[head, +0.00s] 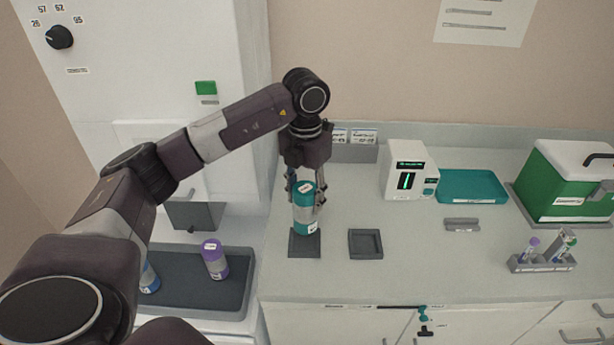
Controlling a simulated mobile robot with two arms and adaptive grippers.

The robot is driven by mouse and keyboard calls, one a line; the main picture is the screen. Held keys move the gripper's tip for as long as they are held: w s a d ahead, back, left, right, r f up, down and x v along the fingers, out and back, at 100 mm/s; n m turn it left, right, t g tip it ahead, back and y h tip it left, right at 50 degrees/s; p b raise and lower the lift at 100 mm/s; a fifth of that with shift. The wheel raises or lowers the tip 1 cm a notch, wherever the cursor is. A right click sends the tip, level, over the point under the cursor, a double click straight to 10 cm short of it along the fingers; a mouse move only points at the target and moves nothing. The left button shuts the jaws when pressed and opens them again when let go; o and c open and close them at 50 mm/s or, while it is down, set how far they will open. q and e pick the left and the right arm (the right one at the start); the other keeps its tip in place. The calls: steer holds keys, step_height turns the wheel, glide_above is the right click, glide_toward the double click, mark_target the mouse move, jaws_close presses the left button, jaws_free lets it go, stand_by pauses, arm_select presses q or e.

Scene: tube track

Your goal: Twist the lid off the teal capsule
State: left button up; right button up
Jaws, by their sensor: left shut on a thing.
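The teal capsule (304,222) stands upright at the dark square holder (291,243) near the left end of the counter. A pale band runs around its middle, and its teal upper part, the lid (303,193), shows above that. My left gripper (306,195) points down from above, shut on the capsule's upper part with fingers on both sides. I see no clear gap between lid and body. My right gripper is out of view.
An empty square tray (366,244) lies just right of the capsule. A white device (406,171), a teal tray (471,186), a green box (569,188) and a tube rack (541,264) stand further right. A purple capsule (214,260) stands on the lower left tray (190,292).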

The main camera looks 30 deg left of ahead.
mark_target(305, 222)
arm_select(q)
steer(key=shift+s+f+n, duration=0.1)
steer(key=shift+f+n, duration=0.5)
steer(key=shift+f, duration=0.05)
steer(key=m, duration=0.4)
steer(key=shift+m+b, duration=0.4)
steer(key=m, duration=0.6)
steer(key=shift+a+b, duration=0.1)
steer(key=shift+b, duration=0.2)
steer(key=m, duration=1)
steer(key=shift+m+b, duration=0.3)
steer(key=shift+b, duration=0.05)
steer(key=shift+f+b, duration=0.9)
steer(key=shift+f, duration=0.2)
steer(key=shift+f, duration=0.15)
steer(key=shift+f+b, duration=0.5)
steer(key=shift+b, duration=0.15)
steer(key=shift+f, duration=0.2)
